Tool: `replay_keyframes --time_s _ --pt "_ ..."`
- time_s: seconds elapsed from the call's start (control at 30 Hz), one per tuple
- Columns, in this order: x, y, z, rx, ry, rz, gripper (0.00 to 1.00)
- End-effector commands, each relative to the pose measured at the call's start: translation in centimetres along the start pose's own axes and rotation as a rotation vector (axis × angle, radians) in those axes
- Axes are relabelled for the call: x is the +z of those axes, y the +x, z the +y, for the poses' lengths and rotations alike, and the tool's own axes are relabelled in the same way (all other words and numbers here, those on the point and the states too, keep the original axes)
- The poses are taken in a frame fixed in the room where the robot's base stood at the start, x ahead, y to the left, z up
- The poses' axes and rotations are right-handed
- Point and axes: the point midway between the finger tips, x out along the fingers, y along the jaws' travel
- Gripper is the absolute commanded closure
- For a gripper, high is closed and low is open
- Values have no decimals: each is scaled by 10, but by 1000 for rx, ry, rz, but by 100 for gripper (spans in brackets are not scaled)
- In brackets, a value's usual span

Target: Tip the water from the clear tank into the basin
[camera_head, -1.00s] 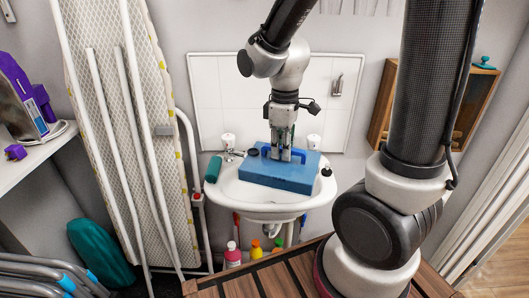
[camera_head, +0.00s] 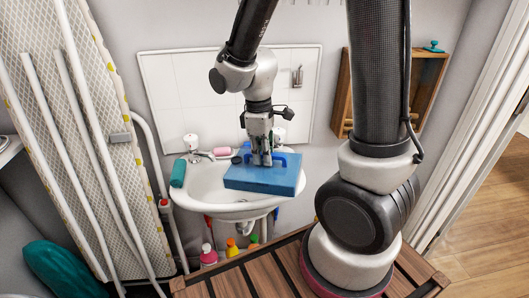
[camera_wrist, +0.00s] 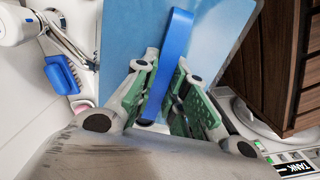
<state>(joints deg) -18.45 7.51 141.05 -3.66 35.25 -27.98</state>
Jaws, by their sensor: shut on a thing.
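The clear tank (camera_head: 258,181) looks blue and is a flat box with a blue handle. It is over the right part of the white basin (camera_head: 205,194) in the head view and looks about level. I cannot tell whether it touches the rim. My gripper (camera_head: 263,162) is above the tank with its fingers at the handle. In the wrist view the fingers (camera_wrist: 158,110) are shut on the blue handle (camera_wrist: 172,62), with the tank's blue face (camera_wrist: 222,28) behind it. The water inside cannot be made out.
Taps (camera_head: 191,142) stand behind the basin. A green item (camera_head: 178,173) and a pink item (camera_head: 222,151) lie on its rim. A blue brush (camera_wrist: 62,75) shows in the wrist view. An ironing board (camera_head: 80,130) stands left, a wooden slatted top (camera_head: 235,281) in front, bottles (camera_head: 208,256) below.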

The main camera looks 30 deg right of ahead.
Motion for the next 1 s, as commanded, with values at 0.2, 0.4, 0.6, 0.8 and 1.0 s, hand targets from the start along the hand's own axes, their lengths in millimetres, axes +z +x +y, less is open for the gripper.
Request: replay_keyframes --time_s 0.2,0.4,0.6,0.8,1.0 --pt "-8 -13 0 3 -3 -164 100" --pt "-13 -25 0 4 -3 -315 100" --pt "-22 -33 0 3 -2 -466 100" --pt "-31 -42 0 3 0 -616 100" --pt "-41 -49 0 3 -1 -767 100"
